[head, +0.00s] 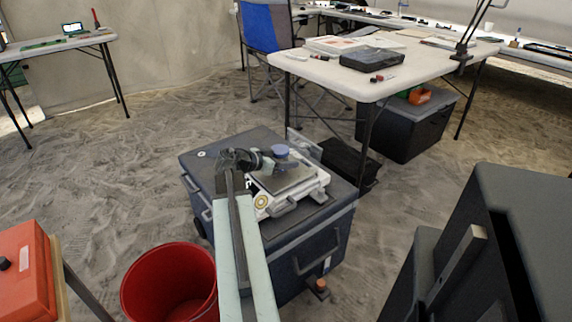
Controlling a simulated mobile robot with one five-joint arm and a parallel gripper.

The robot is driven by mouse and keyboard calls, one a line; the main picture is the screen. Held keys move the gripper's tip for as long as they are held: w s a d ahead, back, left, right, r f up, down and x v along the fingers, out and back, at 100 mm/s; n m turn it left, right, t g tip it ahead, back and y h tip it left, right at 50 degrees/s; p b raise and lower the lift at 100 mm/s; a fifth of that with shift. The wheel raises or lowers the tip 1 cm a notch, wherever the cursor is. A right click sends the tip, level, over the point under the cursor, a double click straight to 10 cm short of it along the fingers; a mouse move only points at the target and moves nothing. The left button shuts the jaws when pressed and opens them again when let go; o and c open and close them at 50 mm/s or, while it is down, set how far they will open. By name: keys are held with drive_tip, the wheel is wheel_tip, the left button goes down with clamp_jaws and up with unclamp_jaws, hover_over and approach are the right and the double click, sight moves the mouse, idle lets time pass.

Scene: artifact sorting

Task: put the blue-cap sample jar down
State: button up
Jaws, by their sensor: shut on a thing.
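The blue-cap sample jar (280,151) is at the end of my arm in the head view, with its blue cap facing up. My gripper (269,160) is shut on it from the left. The jar is over a grey plate on a white device (319,187), which sits on top of a dark blue-grey case (215,152). Whether the jar touches the plate cannot be told from this angle. The jar's lower body is small in view and partly covered by the gripper.
A red bucket (170,283) stands in front of the case, left of my arm. An orange box (24,272) is at the lower left. A dark case (530,215) fills the lower right. A white table (325,72) stands behind. Open sand lies left of the case.

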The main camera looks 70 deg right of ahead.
drive_tip(key=shift+f, duration=0.2)
drive_tip(key=o, duration=1.5)
drive_tip(key=shift+c, duration=0.2)
drive_tip(key=shift+r, duration=0.15)
drive_tip(key=shift+w+a+r, duration=0.1)
drive_tip(key=shift+a+r, duration=0.05)
drive_tip(key=shift+r, duration=0.15)
drive_tip(key=p+v, duration=0.4)
drive_tip(key=v, duration=0.6)
drive_tip(key=shift+w+a, duration=0.15)
drive_tip(key=shift+a, duration=0.15)
drive_tip(key=shift+w+a+r+p, duration=0.1)
drive_tip(key=shift+w+a+p, duration=0.2)
drive_tip(key=shift+a, duration=0.1)
